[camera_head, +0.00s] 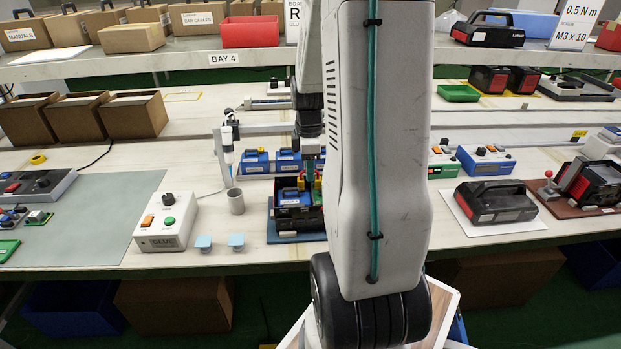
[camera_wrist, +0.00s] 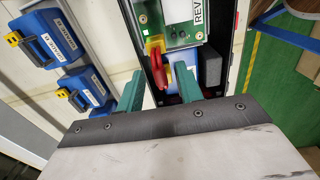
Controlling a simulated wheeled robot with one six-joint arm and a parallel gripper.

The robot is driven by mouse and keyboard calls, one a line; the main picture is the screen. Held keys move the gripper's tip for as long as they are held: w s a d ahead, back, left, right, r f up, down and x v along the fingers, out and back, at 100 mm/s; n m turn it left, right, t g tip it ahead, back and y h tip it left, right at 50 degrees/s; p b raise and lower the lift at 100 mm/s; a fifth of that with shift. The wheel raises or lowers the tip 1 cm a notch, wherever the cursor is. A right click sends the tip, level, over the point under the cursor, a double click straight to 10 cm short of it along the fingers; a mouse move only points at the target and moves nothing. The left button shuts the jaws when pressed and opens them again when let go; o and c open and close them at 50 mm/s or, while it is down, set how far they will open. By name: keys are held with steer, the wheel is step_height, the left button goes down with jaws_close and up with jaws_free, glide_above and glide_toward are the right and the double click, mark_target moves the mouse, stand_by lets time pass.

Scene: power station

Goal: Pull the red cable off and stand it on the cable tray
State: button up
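The red cable (camera_wrist: 157,70) is a short, thick loop next to a yellow connector (camera_wrist: 155,46). It sits in an open black housing (camera_wrist: 146,64) with a green circuit board (camera_wrist: 181,36) and a blue block. My gripper (camera_wrist: 157,80) is over this housing, its green fingers apart on either side of the red cable, with gaps visible. In the head view my arm partly covers the housing (camera_head: 295,214) and hides most of the gripper. I cannot tell which thing is the cable tray.
Blue battery-like packs (camera_wrist: 48,40) with yellow connectors lie left of the housing in the wrist view. In the head view, a grey cup (camera_head: 236,201), two small light-blue stands (camera_head: 203,242) and a white control box (camera_head: 167,222) stand left of it. A black-red case (camera_head: 496,202) lies right.

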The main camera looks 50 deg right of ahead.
jaws_close()
steer(key=shift+r, duration=0.15)
steer(key=shift+r, duration=3.95)
steer(key=shift+a, duration=0.1)
